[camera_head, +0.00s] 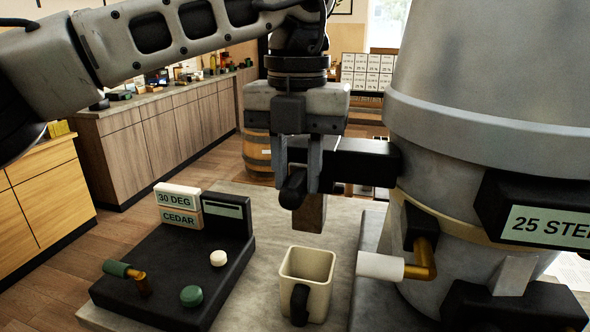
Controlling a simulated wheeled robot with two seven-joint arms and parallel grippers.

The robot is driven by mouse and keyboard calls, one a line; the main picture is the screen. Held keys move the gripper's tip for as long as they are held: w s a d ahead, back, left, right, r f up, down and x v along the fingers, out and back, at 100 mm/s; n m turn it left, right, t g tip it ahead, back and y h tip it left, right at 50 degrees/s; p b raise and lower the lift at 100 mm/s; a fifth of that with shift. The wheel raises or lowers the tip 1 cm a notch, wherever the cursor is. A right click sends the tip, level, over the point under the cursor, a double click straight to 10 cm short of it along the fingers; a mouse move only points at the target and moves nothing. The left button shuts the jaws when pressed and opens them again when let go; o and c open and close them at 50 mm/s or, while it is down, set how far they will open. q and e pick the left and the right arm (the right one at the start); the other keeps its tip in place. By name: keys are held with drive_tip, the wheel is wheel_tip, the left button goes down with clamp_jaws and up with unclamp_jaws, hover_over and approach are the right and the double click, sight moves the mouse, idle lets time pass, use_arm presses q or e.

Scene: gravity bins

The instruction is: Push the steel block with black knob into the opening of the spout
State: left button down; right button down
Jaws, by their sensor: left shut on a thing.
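My left gripper (299,186) hangs fingers down at the top centre and is shut. A black rounded knob (292,190) shows at its fingertips. A brown-grey block (310,214) shows just below and behind the knob; I take these as the steel block with black knob, largely hidden by the fingers. A black arm-like piece (362,160) reaches from behind the fingers to the large grey bin (470,90). It may be the spout; its opening is not visible, and I cannot tell whether the block touches it. My right gripper is not in view.
Below the block stands a cream square cup (308,268) with a black handle. A brass elbow with a white grip (382,266) sticks out of the bin close right of the cup. A black board (160,275) with labels lies left. Bare counter shows between them.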

use_arm(q)
drive_tip(key=shift+w+d, duration=0.2)
drive_tip(key=shift+w, duration=0.5)
drive_tip(key=c, duration=1.1)
unclamp_jaws()
drive_tip(key=shift+o, duration=0.2)
